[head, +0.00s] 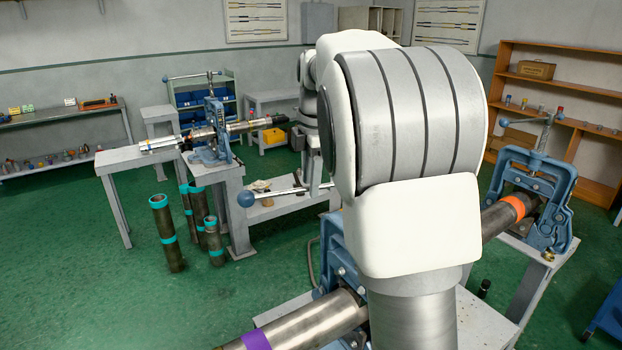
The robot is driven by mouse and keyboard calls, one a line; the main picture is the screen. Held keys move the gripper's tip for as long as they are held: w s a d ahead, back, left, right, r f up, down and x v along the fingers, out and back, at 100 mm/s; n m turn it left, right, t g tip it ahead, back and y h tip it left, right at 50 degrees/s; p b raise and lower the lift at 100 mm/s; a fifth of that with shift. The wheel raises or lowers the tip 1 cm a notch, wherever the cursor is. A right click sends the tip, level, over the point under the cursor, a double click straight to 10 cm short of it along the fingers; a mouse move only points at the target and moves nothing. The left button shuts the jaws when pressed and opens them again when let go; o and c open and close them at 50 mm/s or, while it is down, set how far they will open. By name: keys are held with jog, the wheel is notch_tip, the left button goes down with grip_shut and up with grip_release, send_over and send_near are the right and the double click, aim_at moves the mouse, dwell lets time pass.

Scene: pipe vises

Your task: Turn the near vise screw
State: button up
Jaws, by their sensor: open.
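The near vise (331,250) is a blue pipe vise, mostly hidden behind my own arm. Its screw handle is a horizontal metal bar (287,193) with a blue ball (246,199) on its left end. The bar's right part and most of the screw are hidden. A steel pipe (305,324) with a purple band lies in this vise. My gripper (297,137) shows as a small dark shape left of my large white and grey arm. In the picture it sits above the handle bar, apart from it, and appears empty. It is open, though its fingers are hard to make out.
A third vise (212,138) holds a pipe on a bench further back. Dark pipes (167,232) stand on the green floor at left. Open floor lies front left.

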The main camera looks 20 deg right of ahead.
jog(key=shift+c, duration=0.4)
grip_shut()
dwell(0.9)
